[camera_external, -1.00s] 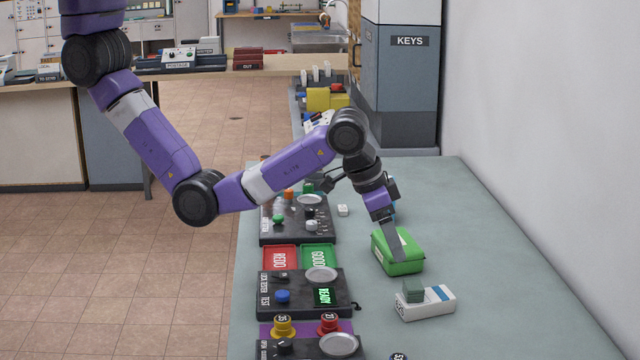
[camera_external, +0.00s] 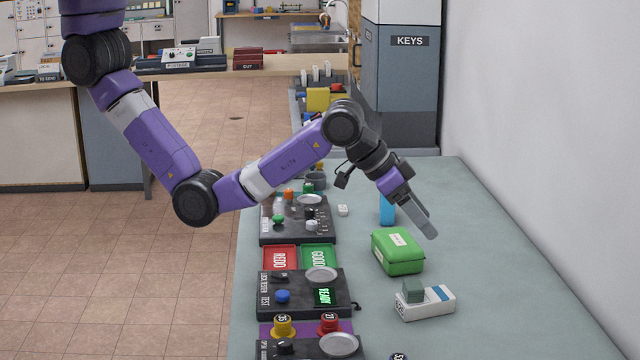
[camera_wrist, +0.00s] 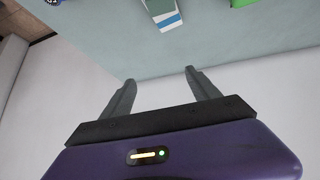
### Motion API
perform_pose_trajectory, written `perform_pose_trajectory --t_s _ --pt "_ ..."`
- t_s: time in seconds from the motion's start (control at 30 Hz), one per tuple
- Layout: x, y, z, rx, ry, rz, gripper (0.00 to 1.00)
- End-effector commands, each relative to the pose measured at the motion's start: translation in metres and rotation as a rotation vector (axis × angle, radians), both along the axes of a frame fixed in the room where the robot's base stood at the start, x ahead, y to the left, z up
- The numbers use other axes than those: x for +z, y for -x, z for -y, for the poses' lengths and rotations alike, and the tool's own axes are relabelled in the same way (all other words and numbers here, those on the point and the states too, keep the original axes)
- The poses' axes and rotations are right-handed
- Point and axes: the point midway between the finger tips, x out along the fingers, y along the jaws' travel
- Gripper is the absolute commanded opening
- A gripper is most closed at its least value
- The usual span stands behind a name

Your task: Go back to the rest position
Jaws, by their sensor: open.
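My gripper (camera_external: 428,232) is in the air above the grey-green bench, to the upper right of the green box in the external view. In the wrist view my gripper (camera_wrist: 158,80) shows two grey fingers spread apart with nothing between them. The purple arm bends down and up again from the upper left. The closed green box (camera_external: 398,252) stands on the bench below the fingers, apart from them. Its edge shows at the top of the wrist view (camera_wrist: 243,2).
A white box with a blue stripe (camera_external: 432,306) carries a grey-green block (camera_external: 412,290). A blue upright object (camera_external: 387,212) stands behind the green box. Control panels (camera_external: 300,293) and red and green trays (camera_external: 281,258) line the left edge. A white wall (camera_external: 540,130) bounds the right.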

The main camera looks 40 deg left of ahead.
Motion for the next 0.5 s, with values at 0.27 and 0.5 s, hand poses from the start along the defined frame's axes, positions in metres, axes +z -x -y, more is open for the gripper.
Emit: perform_pose_trajectory --t_s 0.27,0.5 --pt "0.010 -0.040 -0.022 -0.021 0.280 0.236 0.70" --pt "-0.010 -0.076 -0.117 0.039 0.423 0.420 0.70"
